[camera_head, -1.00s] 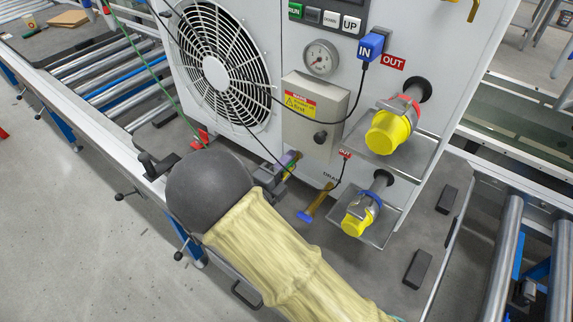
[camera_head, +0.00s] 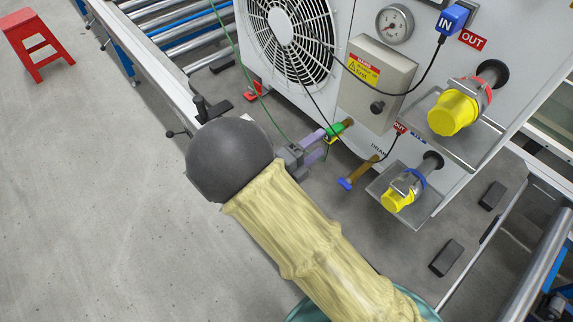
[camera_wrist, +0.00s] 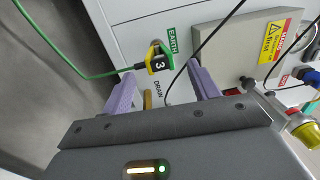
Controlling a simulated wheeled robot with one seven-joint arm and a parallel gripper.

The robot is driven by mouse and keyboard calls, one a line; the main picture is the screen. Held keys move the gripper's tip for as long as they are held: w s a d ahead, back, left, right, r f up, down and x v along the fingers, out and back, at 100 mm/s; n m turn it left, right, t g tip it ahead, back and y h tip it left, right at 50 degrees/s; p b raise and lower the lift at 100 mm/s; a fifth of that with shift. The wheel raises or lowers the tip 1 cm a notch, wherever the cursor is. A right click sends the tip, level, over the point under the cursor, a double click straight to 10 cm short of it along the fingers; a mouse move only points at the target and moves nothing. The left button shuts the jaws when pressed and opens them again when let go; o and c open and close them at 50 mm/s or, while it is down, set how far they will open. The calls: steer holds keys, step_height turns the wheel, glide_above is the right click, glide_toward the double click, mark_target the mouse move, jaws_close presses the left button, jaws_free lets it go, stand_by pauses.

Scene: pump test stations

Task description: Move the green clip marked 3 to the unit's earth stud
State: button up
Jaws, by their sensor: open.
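The green clip marked 3 (camera_wrist: 157,60) has a black body with yellow and green sides. It sits at the unit's panel beside the green EARTH label (camera_wrist: 172,40), with its green cable running off left. In the head view the clip (camera_head: 333,131) is just beyond my fingertips, against a brass-coloured stud (camera_head: 347,123). It looks to be on the stud, but the contact is not clear. My gripper (camera_head: 318,146) is open, its two purple fingers apart and empty. In the wrist view my gripper (camera_wrist: 162,82) has the clip ahead, between the finger lines.
A brass drain pipe with a blue handle (camera_head: 345,184) is just right of my gripper. A grey box with a warning label (camera_head: 376,85) is above right. Yellow-capped ports (camera_head: 453,113) stick out farther right. Black cables hang across the panel. A red stool (camera_head: 37,45) stands far left.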

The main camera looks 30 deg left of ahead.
steer(key=v, duration=0.9)
steer(key=shift+s+p, duration=0.25)
steer(key=shift+p, duration=0.15)
